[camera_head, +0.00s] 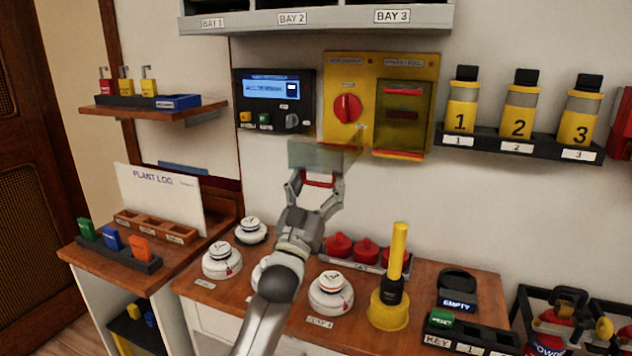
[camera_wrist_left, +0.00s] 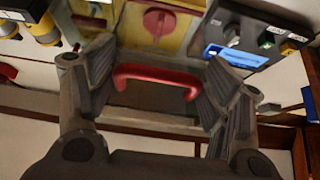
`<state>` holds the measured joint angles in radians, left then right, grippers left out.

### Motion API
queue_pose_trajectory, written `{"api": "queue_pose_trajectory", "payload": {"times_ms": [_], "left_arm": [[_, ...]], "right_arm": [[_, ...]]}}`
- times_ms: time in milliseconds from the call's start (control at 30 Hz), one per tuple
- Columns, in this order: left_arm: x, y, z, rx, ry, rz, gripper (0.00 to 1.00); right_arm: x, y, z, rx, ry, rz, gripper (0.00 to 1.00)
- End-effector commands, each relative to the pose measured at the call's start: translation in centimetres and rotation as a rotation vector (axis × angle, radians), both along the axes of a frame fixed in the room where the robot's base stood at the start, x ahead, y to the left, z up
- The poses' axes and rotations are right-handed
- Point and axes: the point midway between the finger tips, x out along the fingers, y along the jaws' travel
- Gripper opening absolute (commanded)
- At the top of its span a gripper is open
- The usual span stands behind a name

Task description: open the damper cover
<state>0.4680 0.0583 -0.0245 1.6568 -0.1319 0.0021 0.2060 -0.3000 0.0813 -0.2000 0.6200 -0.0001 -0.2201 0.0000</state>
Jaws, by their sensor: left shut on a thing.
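A yellow wall panel (camera_head: 366,66) has a red knob (camera_head: 347,108) on its left half, and the knob shows bare. A see-through greenish cover (camera_head: 325,156) juts out from the wall below the knob, swung down off the panel face. Its red handle (camera_head: 318,183) is between the fingers of my left gripper (camera_head: 316,187), which is shut on it. The left wrist view shows the red handle (camera_wrist_left: 155,75) spanning between both fingers, with the red knob (camera_wrist_left: 159,23) beyond. The cover's hinge cannot be made out. My right gripper is not in view.
A second closed cover (camera_head: 402,118) with red bars sits on the panel's right half. A black display unit (camera_head: 275,100) is left of it, a bottle shelf (camera_head: 516,148) right. Below, the wooden counter (camera_head: 230,295) holds round white detectors, red knobs and a yellow-black tool (camera_head: 393,280).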

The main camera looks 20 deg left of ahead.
Motion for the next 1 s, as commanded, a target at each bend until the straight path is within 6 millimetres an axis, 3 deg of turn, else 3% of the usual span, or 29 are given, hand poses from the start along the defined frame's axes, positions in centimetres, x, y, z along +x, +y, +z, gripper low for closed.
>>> {"api": "queue_pose_trajectory", "payload": {"times_ms": [33, 533, 567, 600, 700, 1000], "left_arm": [[0.33, 0.01, -0.7, -0.001, 0.016, 0.001, 0.3], [0.41, 0.04, -0.65, -0.001, 0.013, 0.002, 0.29], [0.4, 0.04, -0.64, -0.001, 0.013, 0.002, 0.76], [0.4, 0.04, -0.62, -0.001, 0.012, 0.002, 0.81], [0.33, 0.04, -0.51, -0.001, 0.009, 0.002, 0.94], [0.21, 0.04, -0.32, 0.0, 0.003, 0.001, 0.94]], "right_arm": [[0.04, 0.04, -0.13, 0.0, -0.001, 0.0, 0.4], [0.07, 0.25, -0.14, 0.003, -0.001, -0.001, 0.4], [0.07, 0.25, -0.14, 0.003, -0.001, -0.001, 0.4], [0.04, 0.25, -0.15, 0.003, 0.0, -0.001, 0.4], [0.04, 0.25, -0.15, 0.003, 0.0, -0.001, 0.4], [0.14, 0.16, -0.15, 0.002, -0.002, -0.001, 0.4]]}}
